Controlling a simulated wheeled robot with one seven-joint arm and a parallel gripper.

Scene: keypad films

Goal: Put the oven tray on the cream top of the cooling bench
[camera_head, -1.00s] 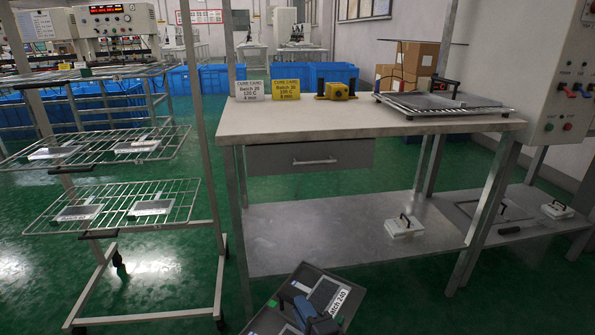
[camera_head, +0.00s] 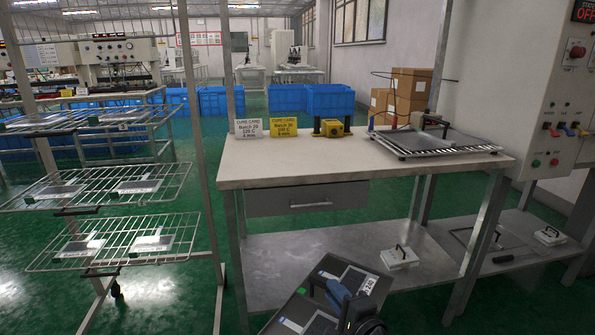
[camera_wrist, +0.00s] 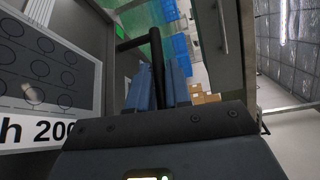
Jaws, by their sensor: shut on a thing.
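The oven tray (camera_head: 296,302) is dark and carries pale films and a white Batch label. It shows at the bottom middle of the head view, below and in front of the bench top. My gripper (camera_head: 338,290) has blue fingers and is shut on the tray's black handle (camera_wrist: 157,55); it also shows in the wrist view (camera_wrist: 170,85). The tray (camera_wrist: 112,68) is at the left there, with a circle-patterned film on it. The cooling bench's cream top (camera_head: 300,163) has a broad clear area at its middle and front. The tray's lower part is cut off by the frame.
A control cabinet (camera_head: 550,90) is right.

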